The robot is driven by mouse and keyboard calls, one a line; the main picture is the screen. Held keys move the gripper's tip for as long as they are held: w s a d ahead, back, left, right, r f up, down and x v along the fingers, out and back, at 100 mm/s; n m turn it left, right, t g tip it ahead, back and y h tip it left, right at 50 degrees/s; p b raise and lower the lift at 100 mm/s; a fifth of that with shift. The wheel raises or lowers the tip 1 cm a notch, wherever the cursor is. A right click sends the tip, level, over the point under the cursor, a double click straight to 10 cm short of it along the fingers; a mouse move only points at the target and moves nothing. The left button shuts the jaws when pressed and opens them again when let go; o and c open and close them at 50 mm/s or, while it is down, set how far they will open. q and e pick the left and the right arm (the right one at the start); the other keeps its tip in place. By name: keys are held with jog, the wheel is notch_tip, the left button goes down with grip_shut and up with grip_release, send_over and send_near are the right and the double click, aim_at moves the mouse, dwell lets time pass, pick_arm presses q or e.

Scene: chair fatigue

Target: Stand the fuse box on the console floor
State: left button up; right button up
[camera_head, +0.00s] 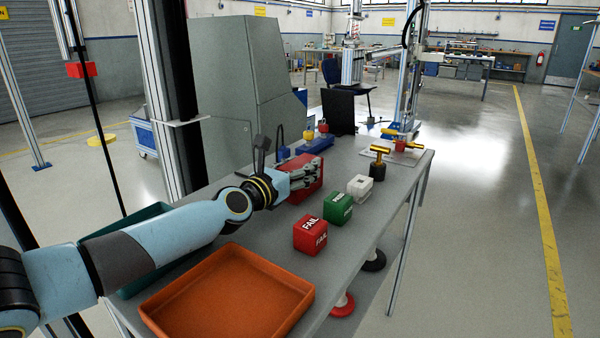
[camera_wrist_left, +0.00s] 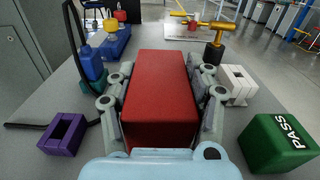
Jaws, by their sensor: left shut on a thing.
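A plain red box (camera_head: 304,191) is between the fingers of my left gripper (camera_head: 303,178), over the grey workbench. In the left wrist view the red box (camera_wrist_left: 160,95) fills the middle, with finger links along both its sides. No label shows on it, so I cannot confirm that it is the fuse box. I cannot tell whether its underside touches the bench. A tall grey cabinet (camera_head: 228,90), possibly the console, stands behind the bench at left; its floor is not clearly visible. My right gripper is out of view.
A green PASS cube (camera_head: 338,208), a red FAIL cube (camera_head: 310,235) and a white block (camera_head: 360,188) stand right of the gripper. An orange tray (camera_head: 228,290) lies in front. A purple block (camera_wrist_left: 64,134) and blue bottle (camera_wrist_left: 91,64) are left of the box.

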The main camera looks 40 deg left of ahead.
pick_arm(q)
jog(key=o, duration=1.3)
jog(key=shift+o, duration=0.2)
